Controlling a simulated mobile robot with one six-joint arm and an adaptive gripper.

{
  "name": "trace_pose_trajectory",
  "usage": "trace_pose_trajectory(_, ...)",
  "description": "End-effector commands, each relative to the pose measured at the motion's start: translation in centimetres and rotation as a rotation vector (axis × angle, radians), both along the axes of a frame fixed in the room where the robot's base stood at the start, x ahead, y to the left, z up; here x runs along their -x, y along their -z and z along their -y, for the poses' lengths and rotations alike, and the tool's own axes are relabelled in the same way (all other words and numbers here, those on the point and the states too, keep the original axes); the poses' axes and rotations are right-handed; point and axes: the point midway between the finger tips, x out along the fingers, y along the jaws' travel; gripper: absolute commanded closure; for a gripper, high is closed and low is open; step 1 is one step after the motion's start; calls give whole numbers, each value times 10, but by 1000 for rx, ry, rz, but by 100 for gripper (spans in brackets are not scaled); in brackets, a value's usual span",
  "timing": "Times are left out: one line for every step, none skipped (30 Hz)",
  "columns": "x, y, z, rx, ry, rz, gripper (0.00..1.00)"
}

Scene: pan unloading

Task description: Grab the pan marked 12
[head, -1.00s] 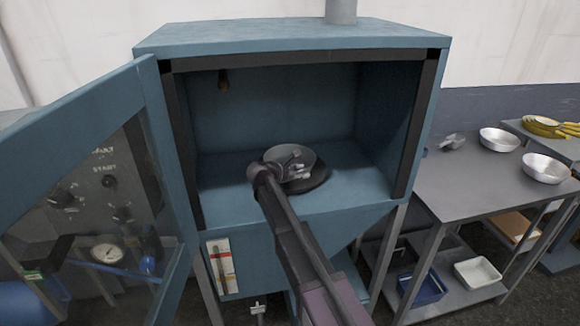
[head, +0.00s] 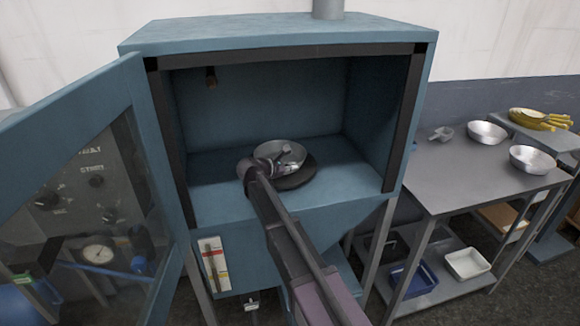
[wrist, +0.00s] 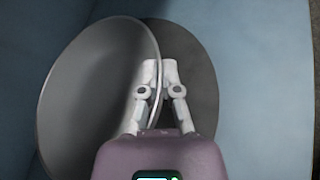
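A grey metal pan (head: 270,149) is inside the open blue oven chamber, over a dark round plate (head: 300,179). It sits off-centre to the left of the plate and looks tilted. The wrist view shows the pan (wrist: 85,95) large on the left, with the plate (wrist: 200,90) partly uncovered at right. My gripper (wrist: 159,72) is shut on the pan's right rim, one finger inside the pan and one outside. In the head view my gripper (head: 284,158) shows against the pan. No number 12 is readable on it.
The blue oven (head: 270,40) has its glass door (head: 90,190) swung open at left. Dark posts and side walls bound the opening. At right, a grey table (head: 440,175) holds two metal pans (head: 486,132) (head: 532,159) and a small scoop-like item (head: 441,134). Bananas (head: 540,118) lie beyond.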

Motion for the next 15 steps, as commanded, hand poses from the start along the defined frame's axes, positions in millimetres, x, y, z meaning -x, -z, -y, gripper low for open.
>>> trace_pose_trajectory(0,-3,0,0,1,1,100)
trace_pose_trajectory(0,-4,0,0,1,1,100)
trace_pose_trajectory(0,-6,0,0,0,2,100)
trace_pose_trajectory(0,-8,0,0,0,2,100)
trace_pose_trajectory(0,-10,0,0,0,2,100)
trace_pose_trajectory(0,-12,0,0,0,2,100)
trace_pose_trajectory(0,-14,0,0,0,2,100)
trace_pose_trajectory(0,-17,0,0,0,2,100)
trace_pose_trajectory(0,-20,0,0,0,2,100)
trace_pose_trajectory(0,-23,0,0,0,2,100)
trace_pose_trajectory(0,-25,0,0,0,2,100)
trace_pose_trajectory(0,-29,0,0,0,2,100)
trace_pose_trajectory(0,-32,0,0,0,2,100)
trace_pose_trajectory(0,-35,0,0,0,2,100)
trace_pose_trajectory(0,-39,0,0,0,2,100)
